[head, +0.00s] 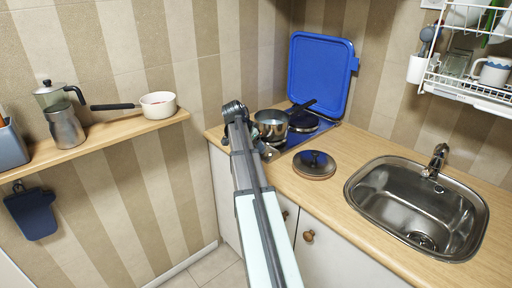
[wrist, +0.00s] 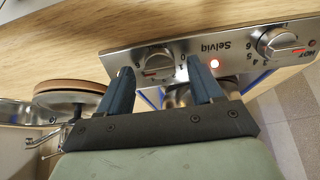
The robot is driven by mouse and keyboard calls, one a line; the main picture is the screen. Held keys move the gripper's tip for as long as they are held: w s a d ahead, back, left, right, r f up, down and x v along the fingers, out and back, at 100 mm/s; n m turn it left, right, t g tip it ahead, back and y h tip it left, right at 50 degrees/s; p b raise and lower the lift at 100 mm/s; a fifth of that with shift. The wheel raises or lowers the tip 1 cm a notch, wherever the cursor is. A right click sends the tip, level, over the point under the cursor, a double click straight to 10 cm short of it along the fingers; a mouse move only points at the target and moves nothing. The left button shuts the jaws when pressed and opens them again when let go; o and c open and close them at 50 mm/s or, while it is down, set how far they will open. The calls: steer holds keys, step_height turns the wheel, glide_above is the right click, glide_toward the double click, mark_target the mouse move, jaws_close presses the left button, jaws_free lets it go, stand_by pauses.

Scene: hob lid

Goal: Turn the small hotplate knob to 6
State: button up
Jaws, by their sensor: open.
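The control panel (wrist: 232,50) shows upside down in the wrist view, with two silver knobs and a lit red lamp. One knob (wrist: 157,60) is at the panel's left, with a red mark and the digits 0 and 1 legible nearby. The other knob (wrist: 281,42) is at the right, by the digits 4, 5 and 6 and the word HOT. I cannot tell which one is the small hotplate's. My gripper (wrist: 160,68) is open, its blue fingers on either side of the left knob; contact is unclear. In the head view my arm hides most of the panel.
A steel pan (head: 271,124) stands on the hob, beside a dark hotplate (head: 304,124). The blue hob lid (head: 320,72) stands raised behind. A pot lid (head: 315,164) lies on the worktop, left of the sink (head: 420,207). A shelf (head: 98,137) runs along the left wall.

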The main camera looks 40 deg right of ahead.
steer(key=v, duration=1.2)
steer(key=shift+r, duration=0.25)
steer(key=shift+a, duration=0.1)
steer(key=a+f+n+t+y, duration=0.1)
steer(key=a+f+n+y, duration=0.1)
steer(key=a+f+n, duration=0.65)
steer(key=a+f+n+t+y, duration=0.15)
steer(key=f+n, duration=0.35)
steer(key=f, duration=0.8)
steer(key=s+a+f+n+g+y, duration=0.1)
steer(key=s+a+f, duration=0.35)
steer(key=f, duration=0.45)
steer(key=s+a+f+g+y, duration=0.1)
steer(key=s+a+f, duration=0.2)
steer(key=a+f, duration=0.45)
steer(key=s+a+f+n+g, duration=0.1)
steer(key=s+a+f+g, duration=0.1)
steer(key=s+a+f, duration=0.3)
steer(key=s+a+f+n+g, duration=0.1)
steer(key=s+a+f+g, duration=0.2)
steer(key=s+f, duration=0.9)
steer(key=s+a+f+n+g, duration=0.1)
steer(key=s+a+f, duration=0.7)
steer(key=s, duration=0.9)
steer(key=shift+s+a+f+n+g, duration=0.3)
steer(key=shift+a+f+n+g, duration=0.15)
steer(key=shift+g, duration=0.2)
